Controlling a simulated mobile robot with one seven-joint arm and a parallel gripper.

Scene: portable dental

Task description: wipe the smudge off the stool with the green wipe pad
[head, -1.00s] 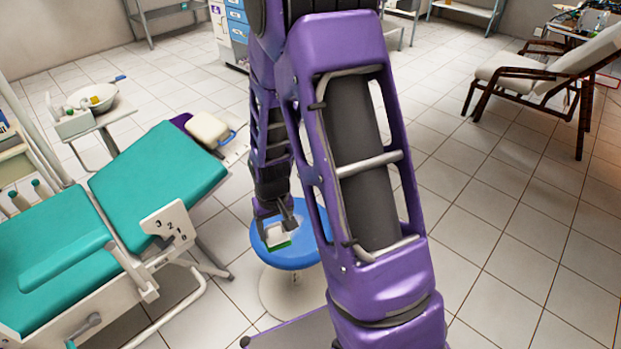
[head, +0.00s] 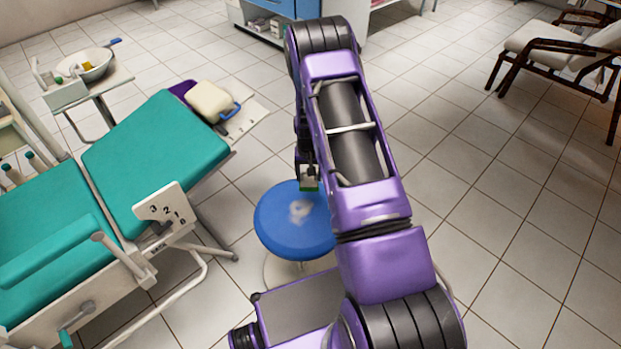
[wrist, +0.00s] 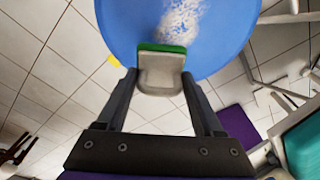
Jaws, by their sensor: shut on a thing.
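The stool's round blue seat (head: 280,235) stands in the middle of the head view, and it fills the top of the wrist view (wrist: 125,25). A whitish smudge (head: 299,211) marks the seat, also seen in the wrist view (wrist: 181,22). My gripper (head: 309,172) is at the seat's far edge, beyond the smudge. In the wrist view my gripper (wrist: 160,85) is shut on the wipe pad (wrist: 161,72), a pale grip block with a green underside. The pad (head: 309,184) is beside the smudge; I cannot tell whether it touches the seat.
A teal dental chair (head: 155,145) with a metal frame stands left of the stool. A side table with a white basin (head: 92,66) is behind it. A lounge chair (head: 560,50) is far right. Tiled floor is open on the right.

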